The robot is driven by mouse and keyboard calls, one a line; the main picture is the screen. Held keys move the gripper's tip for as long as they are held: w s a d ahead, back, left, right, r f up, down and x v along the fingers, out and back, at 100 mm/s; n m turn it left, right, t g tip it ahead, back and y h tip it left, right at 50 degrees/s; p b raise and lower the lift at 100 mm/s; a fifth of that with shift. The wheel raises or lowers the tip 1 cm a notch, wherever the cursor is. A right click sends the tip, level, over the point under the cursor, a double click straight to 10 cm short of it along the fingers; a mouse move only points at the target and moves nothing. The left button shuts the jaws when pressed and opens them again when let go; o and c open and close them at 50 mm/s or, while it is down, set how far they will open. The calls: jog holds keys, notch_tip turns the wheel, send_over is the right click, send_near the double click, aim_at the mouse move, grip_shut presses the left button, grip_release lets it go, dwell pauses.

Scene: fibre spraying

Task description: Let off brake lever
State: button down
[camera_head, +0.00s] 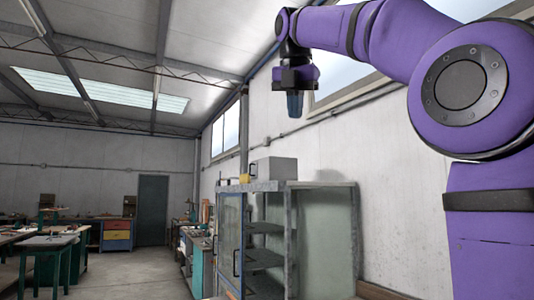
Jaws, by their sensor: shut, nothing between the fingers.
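My gripper (295,105) hangs from the end of my purple arm, pointing down, high in the upper middle of the head view. Its fingers look together and hold nothing. It is in the air above and in front of a grey metal cabinet, clear of everything. No brake lever can be made out in this view.
The grey cabinet (290,232) with open shelves (264,228) stands below; a grey box (274,168) and a small yellow object (250,184) are on top. Workbenches (48,241) are at far left, a dark door (153,210) at the back. Open floor (140,277) lies between.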

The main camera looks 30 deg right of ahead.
jog(key=s+a+f+m+y, duration=0.1)
jog(key=s+f+m, duration=0.4)
jog(key=f, duration=0.9)
jog(key=s+a+f+m+t, duration=0.1)
jog(key=s+a+f+m, duration=0.3)
jog(key=f+m, duration=0.7)
jog(key=s+a+f+m+y, duration=0.1)
jog(key=s+f+m, duration=0.5)
jog(key=f, duration=1)
jog(key=a+m, duration=0.1)
jog(key=m, duration=0.1)
jog(key=shift+s+a+f+m+t+y, duration=0.25)
jog(key=shift+s+f+m+t+y, duration=0.05)
jog(key=shift+s+f, duration=0.1)
jog(key=shift+w, duration=0.1)
